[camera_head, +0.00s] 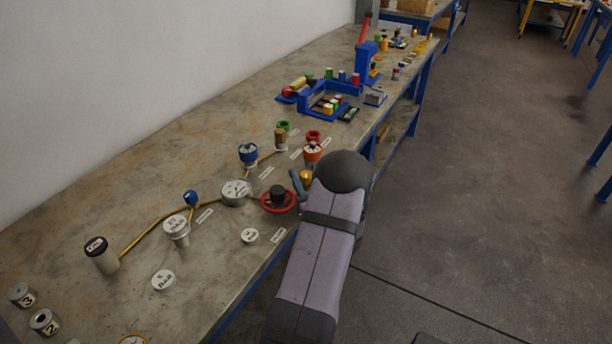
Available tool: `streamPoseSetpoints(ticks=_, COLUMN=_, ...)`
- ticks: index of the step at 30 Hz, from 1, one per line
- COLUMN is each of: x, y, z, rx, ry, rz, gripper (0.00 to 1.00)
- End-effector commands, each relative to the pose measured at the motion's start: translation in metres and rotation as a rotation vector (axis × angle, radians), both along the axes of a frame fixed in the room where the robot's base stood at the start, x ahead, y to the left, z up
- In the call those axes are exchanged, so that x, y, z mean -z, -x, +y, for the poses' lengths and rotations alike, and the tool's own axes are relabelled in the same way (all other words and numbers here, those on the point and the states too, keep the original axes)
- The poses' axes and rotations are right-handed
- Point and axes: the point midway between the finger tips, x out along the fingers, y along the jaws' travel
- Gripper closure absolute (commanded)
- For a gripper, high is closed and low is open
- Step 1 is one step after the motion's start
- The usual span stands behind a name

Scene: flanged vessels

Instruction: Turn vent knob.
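Several knobs and valves stand on the bench, and I cannot read which one is the vent knob. A red handwheel (278,200) with a black hub is just left of my arm. A dark blue lever (297,184) and a brass ball (306,177) sit at my arm's left edge, partly hidden. A blue knob (191,198) is on the pipe farther left. My arm covers the bench edge here, and my gripper is hidden.
A yellow pipe (140,237) links a black-capped post (98,252) to flanged vessels (176,229). Numbered cylinders (44,321) stand at lower left. Blue trays (322,100) and a blue press (367,66) are farther back. The floor right of the bench is clear nearby.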

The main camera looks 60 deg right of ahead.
Motion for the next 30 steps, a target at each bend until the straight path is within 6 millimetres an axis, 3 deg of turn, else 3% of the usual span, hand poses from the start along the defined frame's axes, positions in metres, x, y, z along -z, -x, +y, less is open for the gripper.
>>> streamPoseSetpoints(ticks=8, x=0.001, y=0.006, z=0.003, rx=0.002, ry=-0.001, rz=0.0, gripper=0.54)
streamPoseSetpoints(ticks=21, x=0.001, y=0.049, z=0.037, rx=0.003, ry=0.0, rz=0.0, gripper=0.54)
streamPoseSetpoints(ticks=30, x=0.0, y=0.058, z=0.046, rx=0.0, ry=0.0, rz=0.0, gripper=0.54)
